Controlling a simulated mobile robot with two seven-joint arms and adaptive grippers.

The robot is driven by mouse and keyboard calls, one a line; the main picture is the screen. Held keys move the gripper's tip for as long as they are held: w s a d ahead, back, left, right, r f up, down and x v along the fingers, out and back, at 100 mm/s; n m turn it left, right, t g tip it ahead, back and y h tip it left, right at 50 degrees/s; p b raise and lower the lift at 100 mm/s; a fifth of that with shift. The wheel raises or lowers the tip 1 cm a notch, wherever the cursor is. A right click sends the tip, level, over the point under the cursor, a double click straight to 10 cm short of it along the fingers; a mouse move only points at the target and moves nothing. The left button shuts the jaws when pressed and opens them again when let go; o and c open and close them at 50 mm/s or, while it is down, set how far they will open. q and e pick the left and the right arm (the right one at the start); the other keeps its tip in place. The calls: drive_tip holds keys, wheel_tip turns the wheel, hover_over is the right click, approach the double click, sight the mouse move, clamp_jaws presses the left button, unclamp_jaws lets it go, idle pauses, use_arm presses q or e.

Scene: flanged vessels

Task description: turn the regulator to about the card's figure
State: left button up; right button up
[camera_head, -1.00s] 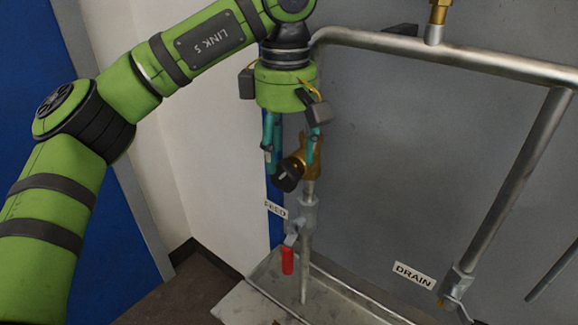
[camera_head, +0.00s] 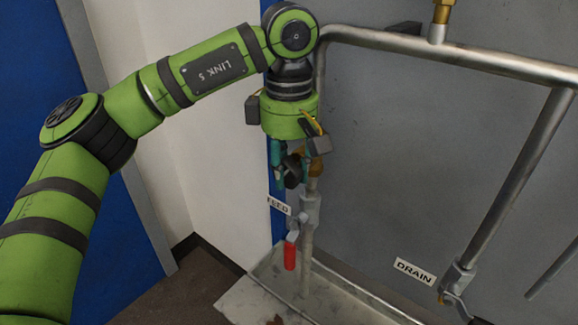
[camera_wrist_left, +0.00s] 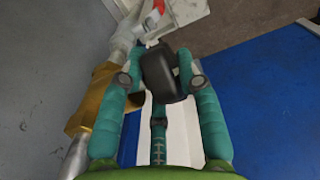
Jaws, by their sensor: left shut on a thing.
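The regulator has a brass body (camera_head: 316,166) on the vertical feed pipe and a black knob (camera_head: 292,178) facing left. My left gripper (camera_head: 291,172) comes down from above with its teal fingers on either side of the knob. In the left wrist view the black knob (camera_wrist_left: 160,74) sits between the two fingers of the gripper (camera_wrist_left: 164,66), which is shut on it. The brass body (camera_wrist_left: 95,96) shows to the left there. The knob's marks cannot be read, and the fingers partly hide it. No card with a figure is visible. My right gripper is not in view.
Below the regulator are a FEED label (camera_head: 279,205) and a red-handled valve (camera_head: 290,256). A horizontal pipe (camera_head: 470,58) runs to the right at the top. A DRAIN label (camera_head: 414,271) and another valve (camera_head: 455,287) are at lower right. The grey wall is close behind.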

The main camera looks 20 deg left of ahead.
use_arm(q)
drive_tip(key=shift+y, duration=0.4)
drive_tip(key=shift+t+y+p, duration=0.3)
drive_tip(key=shift+y, duration=0.2)
drive_tip(key=y+p, duration=0.1)
drive_tip(key=y, duration=0.1)
drive_tip(key=t+y+p, duration=0.1)
drive_tip(key=y, duration=0.1)
drive_tip(key=shift+s+d+r+t, duration=0.1)
drive_tip(key=shift+d+t, duration=0.1)
drive_tip(key=shift+t, duration=0.1)
drive_tip(key=t+y+p, duration=0.1)
drive_tip(key=y, duration=0.1)
drive_tip(key=shift+y, duration=0.4)
drive_tip(key=shift+d+f+t+y, duration=0.1)
drive_tip(key=shift+f+t+y, duration=0.15)
drive_tip(key=shift+y, duration=0.65)
drive_tip(key=t+y, duration=0.1)
drive_tip(key=y, duration=0.2)
drive_tip(key=shift+f, duration=0.1)
drive_tip(key=shift+t+y+b, duration=0.75)
drive_tip(key=shift+y+b, duration=0.1)
drive_tip(key=shift+y, duration=0.95)
